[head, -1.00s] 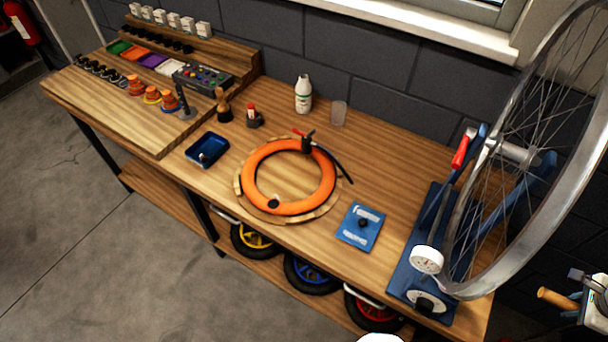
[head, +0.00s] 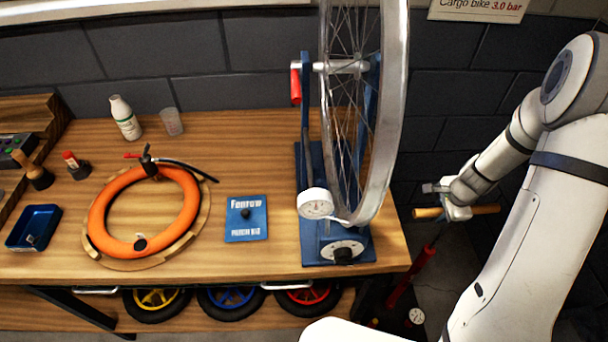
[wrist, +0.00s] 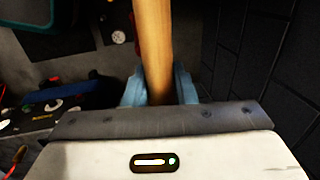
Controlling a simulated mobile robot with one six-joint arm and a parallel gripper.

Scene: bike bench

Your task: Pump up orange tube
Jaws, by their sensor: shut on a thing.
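The orange tube (head: 105,205) lies in a ring on a round wooden stand (head: 205,222) on the bench. A black fitting with a red lever (head: 148,162) sits at its top edge, with a short black hose (head: 192,170) running right. My gripper (head: 457,210) is right of the bench, shut on a wooden bar handle (head: 487,209). In the wrist view the handle (wrist: 153,45) passes between the blue-grey fingers. Below it, a red pump barrel (head: 408,278) stands on the floor by the bench end, with a round gauge (head: 416,316) near its foot.
A blue truing stand (head: 310,190) with a large wheel and white dial (head: 315,204) fills the bench's right end. A blue Fenrow board (head: 246,220), blue tray (head: 33,228), white bottle (head: 125,118) and clear cup (head: 172,122) share the bench. A brick wall is behind.

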